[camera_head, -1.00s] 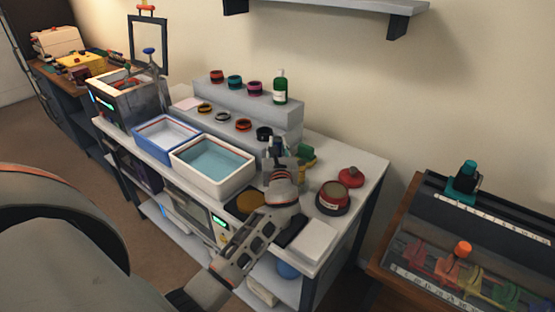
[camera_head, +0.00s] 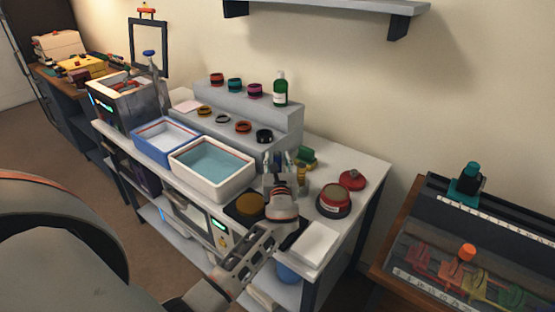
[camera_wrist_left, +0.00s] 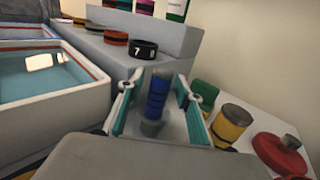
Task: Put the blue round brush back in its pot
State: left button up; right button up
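The blue round brush (camera_wrist_left: 157,92) stands roughly upright in the left wrist view, with blue bands, a grey top and a grey lower end. My left gripper (camera_head: 278,160) is over the right part of the white bench. In the left wrist view its two teal-lined fingers (camera_wrist_left: 156,106) are spread on either side of the brush, with gaps on both sides. The brush's foot is partly hidden by the gripper body. I cannot tell which container is the brush's pot. My right gripper is not in view.
A yellow jar (camera_wrist_left: 231,126), a green object (camera_head: 306,156) and a red tin (camera_head: 333,200) stand right of the gripper. A white tray of blue liquid (camera_head: 243,187) lies left. A grey stepped riser (camera_head: 290,118) with lens rings and a green bottle (camera_head: 280,88) is behind.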

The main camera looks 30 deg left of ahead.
pick_arm(q)
jog(key=shift+r, duration=0.2)
jog(key=shift+s+d, duration=0.15)
jog(key=shift+d, duration=0.05)
jog(key=v, duration=1.1)
jog(key=shift+s, duration=0.25)
jog(key=shift+d, duration=0.2)
